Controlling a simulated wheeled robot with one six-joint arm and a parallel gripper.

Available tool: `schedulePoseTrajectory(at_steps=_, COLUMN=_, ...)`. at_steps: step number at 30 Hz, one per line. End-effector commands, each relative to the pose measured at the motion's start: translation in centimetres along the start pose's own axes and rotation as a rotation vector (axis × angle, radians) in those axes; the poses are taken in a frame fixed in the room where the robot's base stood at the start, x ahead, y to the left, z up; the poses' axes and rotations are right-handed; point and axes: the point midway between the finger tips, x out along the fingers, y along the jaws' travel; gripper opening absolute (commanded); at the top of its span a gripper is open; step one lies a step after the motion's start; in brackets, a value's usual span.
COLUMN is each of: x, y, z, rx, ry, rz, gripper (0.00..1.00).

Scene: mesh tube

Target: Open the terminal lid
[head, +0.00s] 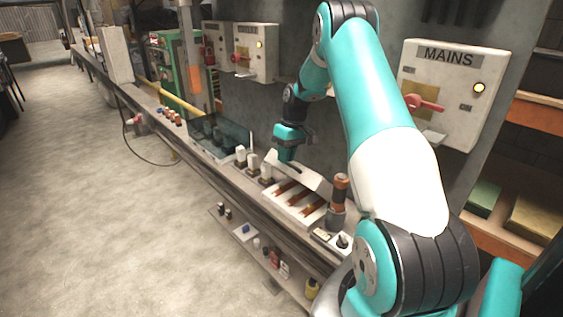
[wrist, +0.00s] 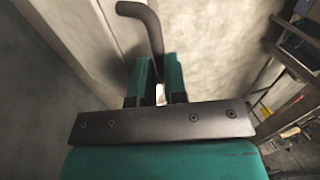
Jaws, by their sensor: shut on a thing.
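The terminal box (head: 296,207) stands on the bench, a pale case with several copper-coloured bars showing inside. Its pale lid (head: 308,171) is tilted up at the box's back edge, so the inside is exposed. My gripper (head: 287,158) is at the lid's upper left part. In the wrist view its teal fingers (wrist: 159,72) are closed around a dark bent handle bar (wrist: 148,22). The bar's lower end is hidden between the fingers. A pale panel shows behind the bar at left, and I cannot tell for sure that it is the lid.
A dark cylinder with an orange band (head: 339,190) stands right of the box. White-topped pieces (head: 252,163) and a dark clear-sided tray (head: 222,138) are to its left. The MAINS box (head: 448,95) with a red lever is on the wall. The floor at left is clear.

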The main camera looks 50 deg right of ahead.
Motion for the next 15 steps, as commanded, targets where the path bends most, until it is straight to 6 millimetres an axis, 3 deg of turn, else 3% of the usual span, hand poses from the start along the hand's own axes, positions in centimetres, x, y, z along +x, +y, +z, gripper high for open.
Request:
schedulePoseTrajectory(at_steps=1, x=-0.2, y=1.2, z=0.2, rx=0.022, ry=0.006, rz=0.013, gripper=0.00)
schedulePoseTrajectory(at_steps=3, x=-0.5, y=1.6, z=0.2, rx=0.022, ry=0.007, rz=0.013, gripper=0.00)
schedulePoseTrajectory(at_steps=15, x=-1.1, y=2.5, z=0.3, rx=0.022, ry=0.006, rz=0.013, gripper=0.00)
